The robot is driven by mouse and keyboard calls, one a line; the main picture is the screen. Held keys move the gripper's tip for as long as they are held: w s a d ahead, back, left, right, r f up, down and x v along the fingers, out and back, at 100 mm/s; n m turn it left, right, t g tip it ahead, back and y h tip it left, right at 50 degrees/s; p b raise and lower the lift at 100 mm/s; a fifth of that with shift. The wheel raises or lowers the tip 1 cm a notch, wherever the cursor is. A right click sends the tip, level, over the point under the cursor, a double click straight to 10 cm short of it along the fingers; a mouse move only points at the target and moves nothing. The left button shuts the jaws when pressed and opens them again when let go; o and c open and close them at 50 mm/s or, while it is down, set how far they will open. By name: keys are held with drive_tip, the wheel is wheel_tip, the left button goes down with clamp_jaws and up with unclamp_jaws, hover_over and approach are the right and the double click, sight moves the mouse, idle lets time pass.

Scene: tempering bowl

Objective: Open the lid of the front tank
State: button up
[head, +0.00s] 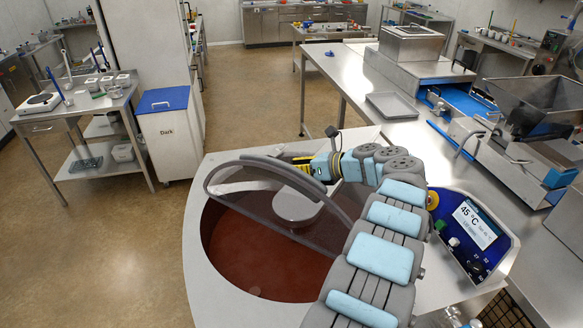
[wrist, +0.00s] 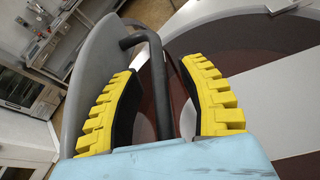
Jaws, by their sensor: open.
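The front tank (head: 190,262) is a pale, rounded vessel with brown liquid (head: 250,262) inside. Its lid (head: 225,181), a grey-rimmed see-through panel, stands tilted up over the opening, which is largely uncovered. A round grey piece (head: 297,207) shows behind the panel. My gripper (head: 304,163) is at the lid's upper far side, partly hidden by my arm. In the wrist view, its yellow-padded fingers (wrist: 159,68) are open on either side of a dark bar handle (wrist: 158,85). The bar runs between them, and I see gaps beside it. The lid's grey edge (wrist: 88,68) is left of the fingers.
A control panel (head: 472,230) reading 45 °C is right of my arm. A steel bench (head: 345,65) with a tray (head: 392,105) and a hopper (head: 540,100) extends behind it. A blue-lidded bin (head: 166,135) stands back left. Floor (head: 120,240) left of the tank is clear.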

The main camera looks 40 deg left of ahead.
drive_tip(key=v, duration=0.7)
drive_tip(key=shift+d, duration=0.2)
drive_tip(key=shift+r, duration=0.1)
drive_tip(key=shift+c, duration=0.2)
